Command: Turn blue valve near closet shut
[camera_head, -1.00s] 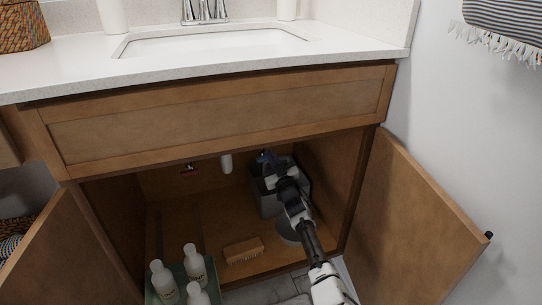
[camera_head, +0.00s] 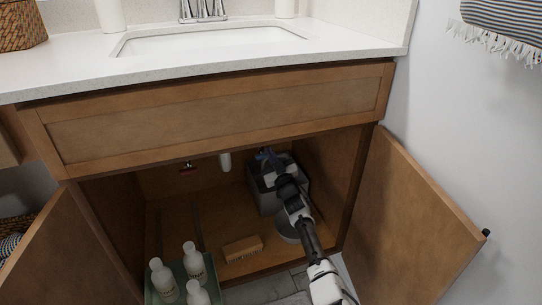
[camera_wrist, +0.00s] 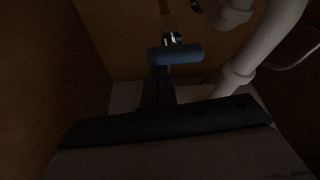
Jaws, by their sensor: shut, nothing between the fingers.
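The blue valve (camera_head: 266,155) is at the back right inside the open cabinet under the sink, partly hidden by my arm. In the wrist view its blue bar handle (camera_wrist: 175,53) lies nearly level, in front of a shiny metal fitting. My gripper (camera_wrist: 160,76) is shut and empty, with its dark fingers just below the left half of the handle. They look very close to it; I cannot tell whether they touch. In the head view my gripper (camera_head: 276,168) reaches in from the lower right and its tips are hard to make out.
A red valve (camera_head: 187,168) and a white drain pipe (camera_head: 225,162) are left of the blue valve; the pipe (camera_wrist: 262,45) is close on the right in the wrist view. The right door (camera_head: 415,220) is open.

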